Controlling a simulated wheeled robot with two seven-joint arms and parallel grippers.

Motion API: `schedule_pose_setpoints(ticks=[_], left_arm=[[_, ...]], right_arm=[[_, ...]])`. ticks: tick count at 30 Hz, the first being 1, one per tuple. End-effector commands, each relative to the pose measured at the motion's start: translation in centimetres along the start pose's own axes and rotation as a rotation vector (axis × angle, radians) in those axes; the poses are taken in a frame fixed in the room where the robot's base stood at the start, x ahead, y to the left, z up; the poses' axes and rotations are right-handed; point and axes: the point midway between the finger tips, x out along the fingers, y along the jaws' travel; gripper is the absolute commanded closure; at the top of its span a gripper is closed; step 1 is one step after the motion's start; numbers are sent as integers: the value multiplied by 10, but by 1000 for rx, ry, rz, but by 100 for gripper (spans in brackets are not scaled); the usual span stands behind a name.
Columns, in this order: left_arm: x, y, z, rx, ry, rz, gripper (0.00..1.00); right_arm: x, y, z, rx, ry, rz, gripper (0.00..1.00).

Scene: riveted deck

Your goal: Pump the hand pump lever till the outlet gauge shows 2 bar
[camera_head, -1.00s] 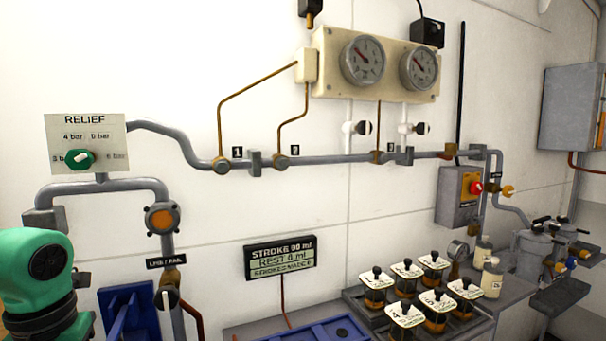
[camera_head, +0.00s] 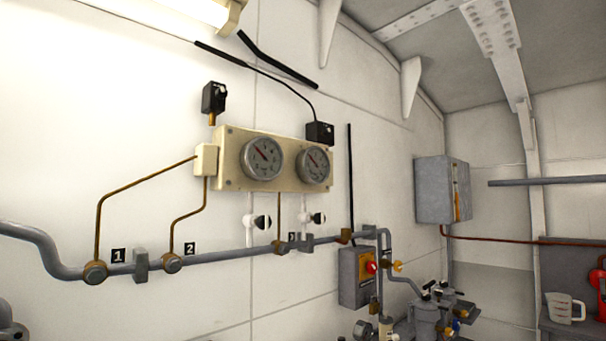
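Two round dial gauges sit on a cream panel (camera_head: 229,172) on the wall, a left gauge (camera_head: 262,158) and a right gauge (camera_head: 314,165). Both needles point to the upper left of their dials. The scale figures are too small to read, and I cannot tell which is the outlet gauge. I cannot make out a hand pump lever in this view. Neither of my grippers is in view.
A grey pipe (camera_head: 225,252) with numbered taps runs along the wall below the gauges. A grey box with a red knob (camera_head: 371,267) is at lower middle. A grey cabinet (camera_head: 436,190) hangs at right. A measuring jug (camera_head: 565,308) stands at far right.

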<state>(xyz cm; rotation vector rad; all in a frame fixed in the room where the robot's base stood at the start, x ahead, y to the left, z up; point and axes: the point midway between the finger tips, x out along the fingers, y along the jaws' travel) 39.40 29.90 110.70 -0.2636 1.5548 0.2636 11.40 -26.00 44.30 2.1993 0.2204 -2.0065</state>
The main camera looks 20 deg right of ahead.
Motion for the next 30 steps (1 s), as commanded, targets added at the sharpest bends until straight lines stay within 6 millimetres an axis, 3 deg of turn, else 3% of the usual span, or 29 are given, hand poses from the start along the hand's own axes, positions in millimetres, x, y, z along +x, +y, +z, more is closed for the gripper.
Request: schedule_pose_setpoints(ticks=[26, 30], left_arm=[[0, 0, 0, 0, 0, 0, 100], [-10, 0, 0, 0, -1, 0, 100]], right_arm=[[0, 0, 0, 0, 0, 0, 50], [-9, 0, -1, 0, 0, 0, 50]])
